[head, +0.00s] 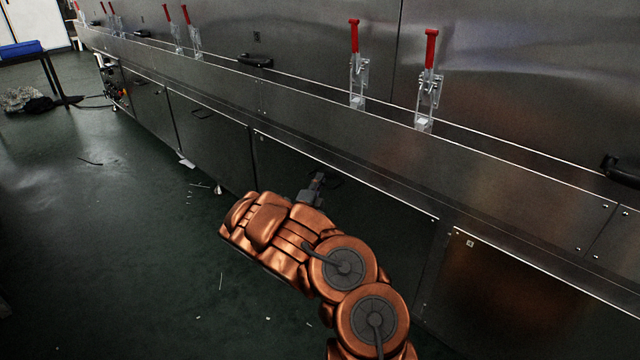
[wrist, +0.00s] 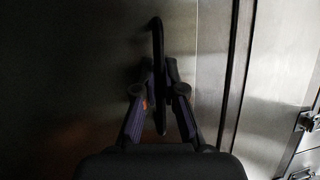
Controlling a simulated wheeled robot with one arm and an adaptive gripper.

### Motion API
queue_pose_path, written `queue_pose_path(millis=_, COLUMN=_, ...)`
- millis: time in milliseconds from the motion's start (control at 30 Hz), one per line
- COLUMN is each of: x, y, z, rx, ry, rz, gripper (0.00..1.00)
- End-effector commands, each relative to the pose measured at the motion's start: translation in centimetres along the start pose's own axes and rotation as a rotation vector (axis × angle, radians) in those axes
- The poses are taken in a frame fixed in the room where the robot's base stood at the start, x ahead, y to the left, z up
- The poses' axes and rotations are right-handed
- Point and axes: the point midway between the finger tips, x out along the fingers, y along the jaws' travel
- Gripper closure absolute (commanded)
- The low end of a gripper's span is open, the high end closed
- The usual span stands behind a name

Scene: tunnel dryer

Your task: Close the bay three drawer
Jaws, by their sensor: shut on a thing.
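A dark metal drawer front (head: 385,225) sits low in the long steel dryer, beyond my arm. I see no readable bay number on it. Its black bar handle (wrist: 156,40) runs upright in the wrist view, in front of the dim metal panel (wrist: 80,70). My gripper (head: 318,182) is at this front, near its upper part. In the wrist view my gripper (wrist: 158,95) has one finger on each side of the handle and is shut on it. How far the drawer stands out is hard to tell; my copper arm hides part of its lower front.
More low fronts (head: 208,125) run off to the left, and another panel (head: 530,290) stands at the right. Red-handled clamps (head: 428,80) rise from the ledge above. The dark green floor (head: 120,230) is open at left, with small scraps. A table with a blue tray (head: 20,50) stands far left.

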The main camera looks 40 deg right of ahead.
Motion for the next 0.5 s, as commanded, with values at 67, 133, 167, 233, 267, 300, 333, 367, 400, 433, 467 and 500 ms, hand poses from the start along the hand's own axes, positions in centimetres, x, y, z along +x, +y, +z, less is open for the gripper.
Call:
queue_pose_path(millis=67, x=0.13, y=0.07, z=-0.25, rx=0.0, ry=0.004, rz=0.002, gripper=0.9)
queue_pose_path(millis=133, x=0.14, y=0.07, z=-0.27, rx=0.0, ry=0.005, rz=0.002, gripper=0.82)
queue_pose_path(millis=167, x=0.13, y=0.07, z=-0.27, rx=0.0, ry=0.005, rz=0.002, gripper=0.8)
queue_pose_path(millis=233, x=0.13, y=0.06, z=-0.28, rx=0.0, ry=0.005, rz=0.001, gripper=0.8)
queue_pose_path(millis=267, x=0.12, y=0.06, z=-0.28, rx=0.0, ry=0.005, rz=0.001, gripper=0.8)
queue_pose_path(millis=300, x=0.12, y=0.06, z=-0.28, rx=0.0, ry=0.005, rz=0.001, gripper=0.8)
queue_pose_path(millis=333, x=0.12, y=0.05, z=-0.27, rx=0.0, ry=0.005, rz=0.001, gripper=0.8)
queue_pose_path(millis=367, x=0.11, y=0.05, z=-0.28, rx=0.0, ry=0.005, rz=0.001, gripper=0.8)
queue_pose_path(millis=400, x=0.11, y=0.05, z=-0.27, rx=0.0, ry=0.005, rz=0.001, gripper=0.8)
queue_pose_path(millis=433, x=0.11, y=0.05, z=-0.26, rx=0.0, ry=0.005, rz=0.001, gripper=0.8)
queue_pose_path(millis=467, x=0.1, y=0.05, z=-0.26, rx=0.0, ry=0.005, rz=0.001, gripper=0.8)
queue_pose_path(millis=500, x=0.07, y=0.05, z=-0.25, rx=0.0, ry=0.005, rz=0.001, gripper=0.8)
